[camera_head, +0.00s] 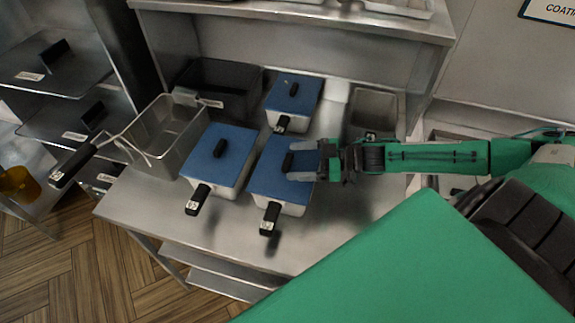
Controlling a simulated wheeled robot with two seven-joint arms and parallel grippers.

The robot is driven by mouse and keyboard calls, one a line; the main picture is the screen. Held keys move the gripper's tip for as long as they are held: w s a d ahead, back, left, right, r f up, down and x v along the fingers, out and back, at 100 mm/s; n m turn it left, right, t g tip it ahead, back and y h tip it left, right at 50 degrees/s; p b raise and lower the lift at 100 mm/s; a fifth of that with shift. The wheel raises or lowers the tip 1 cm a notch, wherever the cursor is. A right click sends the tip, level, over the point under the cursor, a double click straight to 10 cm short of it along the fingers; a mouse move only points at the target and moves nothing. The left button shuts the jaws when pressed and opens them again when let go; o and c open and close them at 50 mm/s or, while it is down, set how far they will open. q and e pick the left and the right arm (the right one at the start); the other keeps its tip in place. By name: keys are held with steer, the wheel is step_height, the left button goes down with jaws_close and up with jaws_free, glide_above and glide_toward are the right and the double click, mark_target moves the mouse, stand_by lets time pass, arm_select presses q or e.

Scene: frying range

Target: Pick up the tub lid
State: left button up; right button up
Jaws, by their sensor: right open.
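Three tubs with blue lids and black knobs stand on the steel counter. One blue lid (218,153) is at left, one (294,95) is at the back, and one (268,184) is at front right. My right gripper (318,161) reaches in from the right over the front-right lid. It is open, with its fingers beside that lid's black knob (288,162); I cannot tell whether they touch it. The lid lies flat on its white tub (293,209). My left gripper is not in view.
A wire fry basket (165,135) with a black handle stands at the left of the counter (150,206). A black bin (218,88) is behind it. An open steel pan (374,110) is at the back right. Dark shelves (52,68) stand at far left. The counter's front is clear.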

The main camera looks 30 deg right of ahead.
mark_target(291, 160)
steer(key=shift+w+a+p, duration=0.4)
steer(key=shift+w+a, duration=0.05)
steer(key=p+x, duration=0.1)
steer(key=x, duration=0.2)
steer(key=shift+w+d+p, duration=0.1)
steer(key=shift+d+p, duration=0.05)
steer(key=shift+p, duration=0.15)
steer(key=shift+w+a+f, duration=0.25)
steer(key=shift+a, duration=0.15)
steer(key=shift+c, duration=0.2)
steer(key=c, duration=1.1)
